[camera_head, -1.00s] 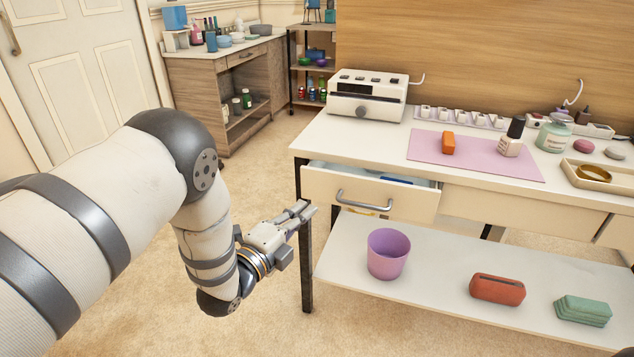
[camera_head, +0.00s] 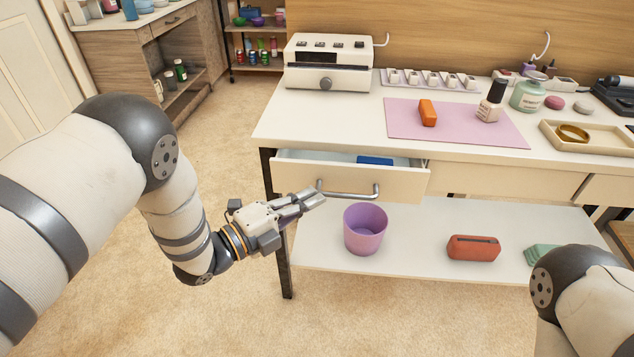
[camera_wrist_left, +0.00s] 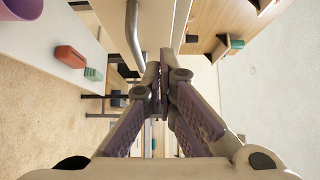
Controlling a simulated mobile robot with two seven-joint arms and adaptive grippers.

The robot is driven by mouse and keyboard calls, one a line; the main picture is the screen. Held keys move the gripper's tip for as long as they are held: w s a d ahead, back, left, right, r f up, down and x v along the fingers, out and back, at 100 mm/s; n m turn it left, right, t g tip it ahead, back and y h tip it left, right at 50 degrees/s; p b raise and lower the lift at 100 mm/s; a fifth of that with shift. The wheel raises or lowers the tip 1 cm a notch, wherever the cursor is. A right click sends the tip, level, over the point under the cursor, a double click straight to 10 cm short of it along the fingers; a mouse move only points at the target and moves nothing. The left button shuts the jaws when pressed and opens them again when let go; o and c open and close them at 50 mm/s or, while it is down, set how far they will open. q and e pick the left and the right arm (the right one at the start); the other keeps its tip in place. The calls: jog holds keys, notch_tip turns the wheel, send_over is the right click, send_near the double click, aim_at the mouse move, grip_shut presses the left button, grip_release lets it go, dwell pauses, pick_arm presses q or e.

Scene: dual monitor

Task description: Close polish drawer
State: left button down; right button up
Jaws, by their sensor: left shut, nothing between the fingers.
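The polish drawer (camera_head: 350,181) is the left drawer under the white table top, and it stands partly open with a blue item (camera_head: 375,160) inside. Its silver bar handle (camera_head: 348,194) runs across the front. My left gripper (camera_head: 312,197) is shut and empty, with its fingertips close to the left end of the handle in the head view; I cannot tell whether they touch. The left wrist view shows the shut fingers (camera_wrist_left: 160,100) beside the drawer front and handle (camera_wrist_left: 126,60). My right arm shows at the lower right, its gripper out of view.
On the table top (camera_head: 345,120) are a white device (camera_head: 327,65), a pink mat (camera_head: 450,132) with an orange block and a bottle, and a tray (camera_head: 590,145). The lower shelf (camera_head: 415,245) holds a purple cup (camera_head: 365,228) and a red case (camera_head: 473,247). The floor at left is clear.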

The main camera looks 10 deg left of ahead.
aim_at(314, 169)
pick_arm(q)
jog(key=w, duration=0.2)
jog(key=w+d, duration=0.1)
jog(key=w, duration=0.1)
jog(key=shift+d+f+b, duration=0.1)
jog(key=shift+b, duration=0.25)
jog(key=shift+w, duration=0.65)
pick_arm(e)
jog(key=shift+s+f, duration=0.25)
jog(key=shift+f, duration=0.2)
pick_arm(q)
jog(key=shift+w, duration=0.1)
jog(key=w+b, duration=0.3)
jog(key=w, duration=0.1)
jog(key=shift+w+f+b, duration=0.15)
jog(key=shift+w+b, duration=0.15)
jog(key=shift+w+r, duration=0.1)
jog(key=shift+r, duration=0.25)
pick_arm(e)
jog(key=f, duration=0.1)
jog(key=s+f, duration=0.1)
jog(key=shift+s+f+g, duration=0.3)
jog(key=shift+f+g, duration=0.1)
jog(key=shift+s+a, duration=0.1)
jog(key=shift+s, duration=0.05)
